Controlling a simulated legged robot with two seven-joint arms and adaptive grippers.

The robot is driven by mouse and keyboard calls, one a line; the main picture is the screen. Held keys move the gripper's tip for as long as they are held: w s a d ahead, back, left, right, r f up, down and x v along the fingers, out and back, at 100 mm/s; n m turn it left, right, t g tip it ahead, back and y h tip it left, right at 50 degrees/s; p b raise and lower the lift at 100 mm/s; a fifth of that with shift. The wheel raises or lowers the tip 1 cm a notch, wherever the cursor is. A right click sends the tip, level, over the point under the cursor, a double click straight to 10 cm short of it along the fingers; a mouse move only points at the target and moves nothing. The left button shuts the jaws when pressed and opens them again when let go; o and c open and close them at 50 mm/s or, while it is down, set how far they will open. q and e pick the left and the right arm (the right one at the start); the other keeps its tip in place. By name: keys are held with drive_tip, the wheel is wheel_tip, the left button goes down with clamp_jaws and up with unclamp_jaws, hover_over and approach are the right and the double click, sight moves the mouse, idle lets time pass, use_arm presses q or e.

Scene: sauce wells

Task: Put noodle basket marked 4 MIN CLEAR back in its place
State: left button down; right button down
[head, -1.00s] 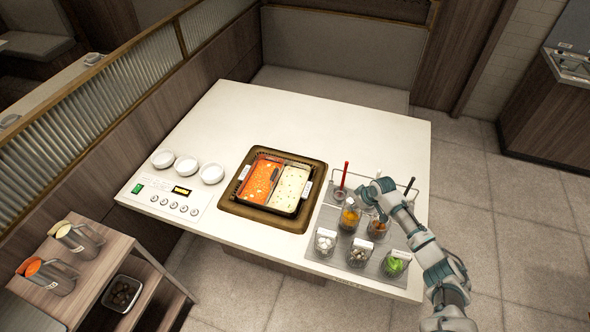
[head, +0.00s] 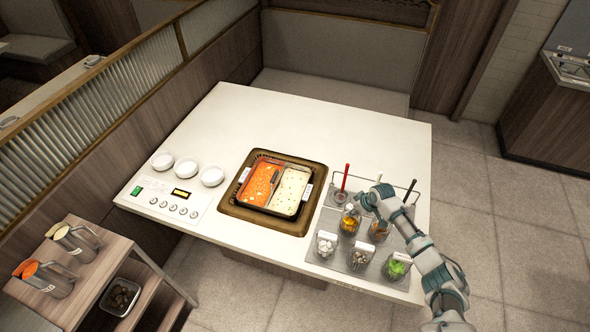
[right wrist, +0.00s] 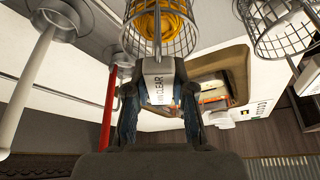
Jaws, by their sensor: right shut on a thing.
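The noodle basket (head: 349,224) is a wire basket with yellow contents at the back left of the basket group. In the right wrist view it (right wrist: 160,28) shows at the top, with a pale handle tag (right wrist: 157,70) reading "CLEAR"; the rest of the lettering is partly hidden. My right gripper (head: 356,206) is shut on this tag, its fingers on either side (right wrist: 160,100). I cannot tell whether the basket hangs just above the rack or rests in it. The grey rack (head: 314,254) lies at the table's right front. My left gripper is out of view.
Baskets with white pieces (head: 326,246), other white pieces (head: 360,258) and green leaves (head: 397,268) stand close by; another (head: 379,234) is partly behind my arm. A red-handled ladle (head: 345,176) stands behind. The two-part pot (head: 247,206) is left. The table's back is clear.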

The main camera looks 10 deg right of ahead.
drive_tip(key=shift+a+f, duration=0.15)
drive_tip(key=shift+c, duration=0.6)
unclamp_jaws()
idle(0.4)
wheel_tip(320, 180, up, 6)
drive_tip(key=p, duration=0.6)
drive_tip(key=shift+r+p, duration=0.25)
drive_tip(key=shift+p, duration=0.15)
drive_tip(key=shift+r, duration=2.25)
